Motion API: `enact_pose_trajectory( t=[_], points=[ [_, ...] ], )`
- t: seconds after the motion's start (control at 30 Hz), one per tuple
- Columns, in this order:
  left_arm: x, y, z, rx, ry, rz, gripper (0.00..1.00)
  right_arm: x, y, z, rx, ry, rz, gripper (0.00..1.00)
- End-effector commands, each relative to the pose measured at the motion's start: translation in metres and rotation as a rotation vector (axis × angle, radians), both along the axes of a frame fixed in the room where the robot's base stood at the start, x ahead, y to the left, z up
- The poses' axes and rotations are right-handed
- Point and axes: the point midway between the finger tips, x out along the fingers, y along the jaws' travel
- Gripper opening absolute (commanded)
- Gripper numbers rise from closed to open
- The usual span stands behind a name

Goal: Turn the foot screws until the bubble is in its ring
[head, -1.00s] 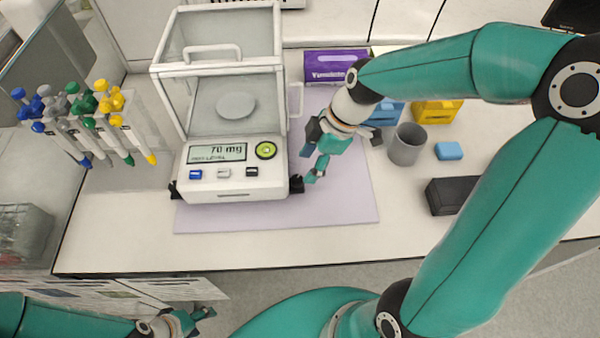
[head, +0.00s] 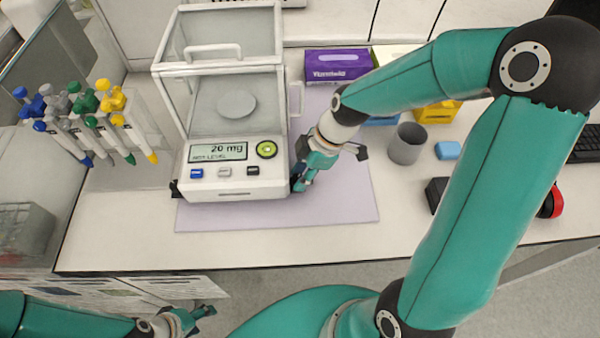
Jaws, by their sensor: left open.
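The white balance (head: 238,183) stands on a lilac mat (head: 330,205); its display (head: 218,151) reads 20 mg with a small line like "NOT LEVEL". The round green level (head: 267,149) is right of the display; the bubble's exact place in its ring is too small to tell. The left foot screw (head: 175,190) is a dark knob at the front left corner. My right gripper (head: 300,181) is at the front right corner, its fingers at the right foot screw, which they mostly hide; its grip is unclear. My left gripper (head: 206,311) is open and empty below the bench's front edge.
Pipettes in a rack (head: 105,130) stand left of the balance. A purple box (head: 336,64), a grey cup (head: 406,144) and a blue block (head: 447,150) are to the right. The mat's front is clear.

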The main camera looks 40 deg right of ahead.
Motion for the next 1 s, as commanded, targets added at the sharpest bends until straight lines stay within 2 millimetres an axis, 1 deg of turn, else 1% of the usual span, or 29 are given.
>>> enact_pose_trajectory(
  t=[0.07, 0.23, 0.4, 0.6, 0.9, 0.93, 1.0],
  points=[
    [0.0, 0.0, 0.0, 0.0, 0.0, 0.0, 0.57, 0.001, -0.001, 0.0, -0.001, -0.002, -0.001, 0.0],
    [0.0, 0.0, -0.005, 0.0, 0.0, 0.0, 0.57, 0.001, -0.001, -0.001, -0.002, -0.004, -0.03, 0.0],
    [0.0, 0.0, -0.017, 0.0, 0.0, 0.0, 0.57, 0.001, 0.0, -0.002, -0.003, -0.009, -0.148, 0.0],
    [0.0, 0.0, -0.02, 0.0, 0.0, 0.0, 0.57, 0.0, 0.0, 0.001, -0.002, -0.009, -0.253, 0.0],
    [0.0, 0.0, -0.02, 0.0, 0.0, 0.0, 0.57, 0.001, 0.0, 0.001, -0.001, -0.009, -0.264, 0.0],
    [0.0, 0.0, -0.02, 0.0, 0.0, 0.0, 0.57, 0.001, -0.001, 0.002, -0.001, -0.009, -0.264, 0.35],
    [0.0, 0.0, -0.02, 0.0, 0.0, 0.0, 0.57, 0.001, 0.0, 0.002, -0.001, -0.009, -0.264, 0.46]
  ],
)
